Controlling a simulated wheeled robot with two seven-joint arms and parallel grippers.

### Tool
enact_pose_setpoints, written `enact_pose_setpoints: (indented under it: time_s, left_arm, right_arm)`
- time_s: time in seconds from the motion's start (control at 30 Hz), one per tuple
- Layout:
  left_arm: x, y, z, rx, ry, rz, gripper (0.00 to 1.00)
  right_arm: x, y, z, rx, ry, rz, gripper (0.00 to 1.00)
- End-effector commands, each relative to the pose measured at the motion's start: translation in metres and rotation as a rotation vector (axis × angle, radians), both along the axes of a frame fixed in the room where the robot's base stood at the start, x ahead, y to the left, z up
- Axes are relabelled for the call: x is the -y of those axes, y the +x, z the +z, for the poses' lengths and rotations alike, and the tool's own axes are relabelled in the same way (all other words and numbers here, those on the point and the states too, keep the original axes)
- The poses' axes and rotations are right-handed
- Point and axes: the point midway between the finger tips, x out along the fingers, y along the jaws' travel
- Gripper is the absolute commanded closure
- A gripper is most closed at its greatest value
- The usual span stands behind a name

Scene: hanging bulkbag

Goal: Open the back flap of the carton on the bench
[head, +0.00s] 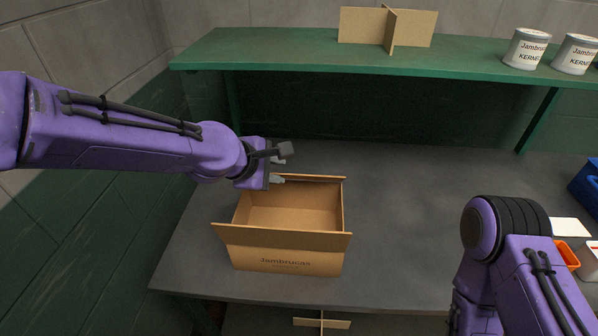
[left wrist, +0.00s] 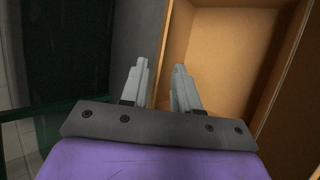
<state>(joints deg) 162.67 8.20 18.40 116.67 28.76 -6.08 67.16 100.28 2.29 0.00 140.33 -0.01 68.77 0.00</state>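The carton (head: 290,257) sits on the grey bench, open at the top and empty inside. Its front flap (head: 275,238) is folded outward. Its back flap (head: 318,178) shows as a thin strip along the far edge, roughly upright; its exact angle is hard to tell. My left gripper (head: 281,169) is at the left end of that back edge, its fingers apart. In the left wrist view my left gripper (left wrist: 158,78) has a gap between its fingers, and a cardboard edge (left wrist: 164,50) runs through the gap without clear contact. My right gripper is out of view.
A green shelf (head: 300,50) above the bench's back holds a cardboard divider (head: 390,28) and two tins (head: 527,48). A blue bin (head: 585,187) and an orange container (head: 566,254) stand at the right.

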Motion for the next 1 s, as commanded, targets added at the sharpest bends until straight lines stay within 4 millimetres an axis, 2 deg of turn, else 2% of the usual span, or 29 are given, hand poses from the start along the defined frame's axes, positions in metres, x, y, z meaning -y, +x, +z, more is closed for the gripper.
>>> enact_pose_setpoints:
  time_s: [0.43, 0.6, 0.83, 0.87, 0.93, 1.0]
  left_arm:
    - [0.039, 0.054, -0.059, -0.002, 0.001, -0.01, 0.7]
    - [0.043, 0.063, -0.069, -0.001, 0.0, -0.008, 0.7]
    - [0.043, 0.063, -0.07, 0.0, 0.0, -0.007, 0.7]
    - [0.043, 0.063, -0.07, 0.0, 0.001, -0.007, 0.76]
    - [0.043, 0.063, -0.07, 0.0, 0.001, -0.007, 0.99]
    - [0.043, 0.063, -0.07, 0.0, 0.001, -0.007, 1.0]
  right_arm:
    - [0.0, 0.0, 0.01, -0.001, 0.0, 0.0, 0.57]
    - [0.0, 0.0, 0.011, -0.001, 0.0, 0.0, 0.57]
    - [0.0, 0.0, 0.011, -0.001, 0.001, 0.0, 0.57]
    - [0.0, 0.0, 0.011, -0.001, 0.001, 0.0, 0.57]
    - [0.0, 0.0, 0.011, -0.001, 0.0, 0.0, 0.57]
    - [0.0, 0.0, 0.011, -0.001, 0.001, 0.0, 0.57]
